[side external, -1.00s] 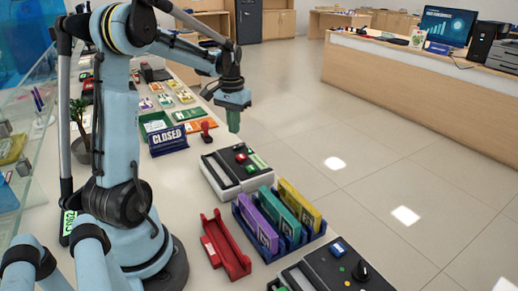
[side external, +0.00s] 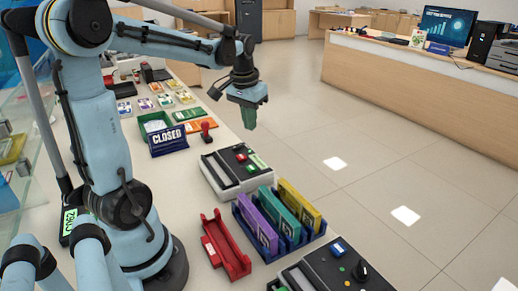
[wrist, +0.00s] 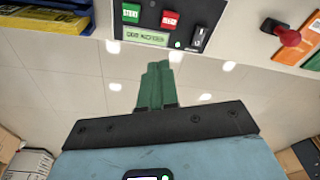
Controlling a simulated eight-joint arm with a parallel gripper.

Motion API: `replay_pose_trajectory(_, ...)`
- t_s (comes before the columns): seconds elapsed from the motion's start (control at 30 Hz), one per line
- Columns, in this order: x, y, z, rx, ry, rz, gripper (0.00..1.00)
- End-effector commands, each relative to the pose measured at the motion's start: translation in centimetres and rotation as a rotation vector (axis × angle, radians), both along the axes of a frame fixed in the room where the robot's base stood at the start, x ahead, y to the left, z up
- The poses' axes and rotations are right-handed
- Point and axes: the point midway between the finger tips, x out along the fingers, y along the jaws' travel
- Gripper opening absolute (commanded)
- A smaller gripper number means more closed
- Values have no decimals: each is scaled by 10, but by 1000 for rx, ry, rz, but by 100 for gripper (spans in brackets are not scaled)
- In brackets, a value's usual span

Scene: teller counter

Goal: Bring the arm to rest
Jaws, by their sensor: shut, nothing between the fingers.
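My gripper (side external: 249,117) hangs at the end of my raised arm in the side external view, out past the counter's right edge and over the open floor. Its green fingers are shut together with nothing between them. They also show closed in the wrist view (wrist: 156,86). No object touches them.
The counter (side external: 192,183) holds a grey device (side external: 236,172), a blue rack (side external: 276,236) with coloured binders, a red tray (side external: 225,246), a black control box (side external: 335,268), a CLOSED sign (side external: 167,141) and a red-handled stamp (side external: 207,132). Tiled floor (side external: 330,190) lies free to the right.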

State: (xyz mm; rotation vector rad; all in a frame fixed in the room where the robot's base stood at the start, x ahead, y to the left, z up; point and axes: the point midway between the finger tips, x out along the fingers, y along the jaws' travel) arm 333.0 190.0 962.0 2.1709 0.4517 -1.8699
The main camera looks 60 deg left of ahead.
Motion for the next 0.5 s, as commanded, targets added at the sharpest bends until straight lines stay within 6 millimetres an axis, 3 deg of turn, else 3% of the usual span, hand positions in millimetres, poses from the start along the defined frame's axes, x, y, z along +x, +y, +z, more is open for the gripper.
replay_pose_trajectory(0.03, -1, -21, 3, 15, -32, -39, 0)
replay_pose_trajectory(0.2, -7, -78, 8, 57, -152, -145, 0)
replay_pose_trajectory(0.5, -31, -161, -2, 81, -366, -321, 0)
